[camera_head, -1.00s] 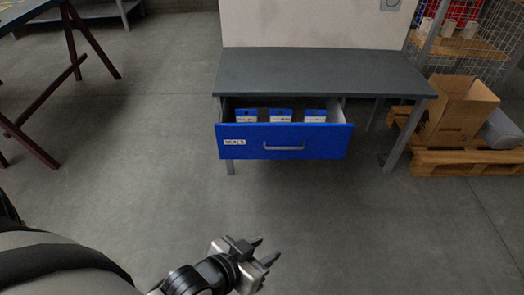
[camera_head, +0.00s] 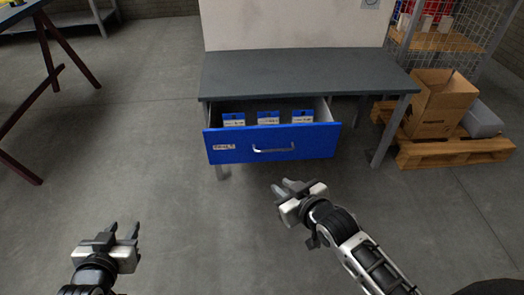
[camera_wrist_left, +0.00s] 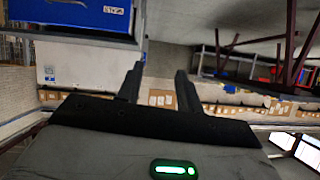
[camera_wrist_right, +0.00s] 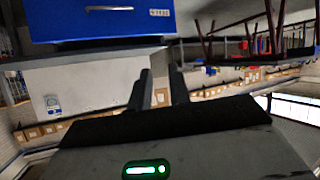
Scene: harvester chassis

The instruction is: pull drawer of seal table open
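The seal table (camera_head: 300,70) has a dark grey top. Its blue drawer (camera_head: 310,145) stands pulled out, with a silver handle (camera_head: 273,150) and a white label on the front. Several white and blue boxes (camera_head: 268,118) are inside it. My right gripper (camera_head: 281,188) is open and empty, below and in front of the drawer, apart from the handle. My left gripper (camera_head: 124,232) is open and empty at the lower left, well away from the drawer. The drawer also shows in the left wrist view (camera_wrist_left: 85,14) and right wrist view (camera_wrist_right: 60,22).
A wooden pallet (camera_head: 445,153) with a cardboard box (camera_head: 438,105) and a grey container (camera_head: 481,120) lies right of the table. A wire mesh cage stands behind it. Dark red trestle legs (camera_head: 45,50) stand at the left. The floor in front is clear.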

